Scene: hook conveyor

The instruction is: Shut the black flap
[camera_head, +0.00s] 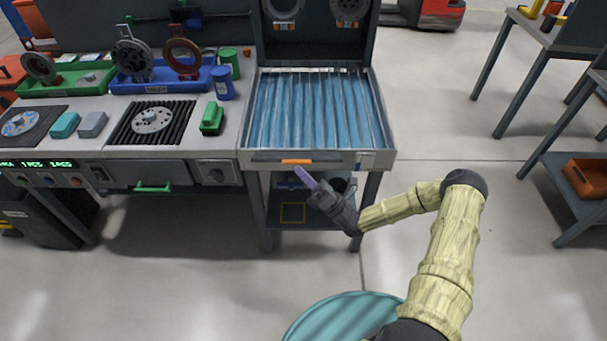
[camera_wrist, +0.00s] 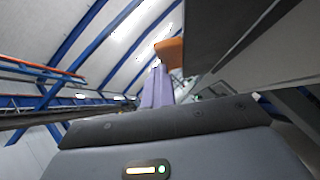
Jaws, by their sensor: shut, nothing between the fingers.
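The black flap appears to be the dark panel (camera_head: 313,52) standing upright at the back of the blue-slatted box; its top is cut off by the picture edge. An orange grip (camera_head: 297,161) sits on the middle of the box's pale front edge. My gripper (camera_head: 305,177) is shut and empty, with its lilac fingers pointing up just below and right of that grip. In the wrist view the shut fingers (camera_wrist: 158,85) reach up close beside the orange grip (camera_wrist: 170,52); I cannot tell whether they touch. The flap is not recognisable in the wrist view.
The open box (camera_head: 383,128) has a blue ribbed inside. A workbench (camera_head: 190,147) with a green tray (camera_head: 66,89), a blue tray (camera_head: 163,87) and parts adjoins it on the left. A lower shelf (camera_head: 310,218) lies under the box. Floor to the right is clear up to grey racks.

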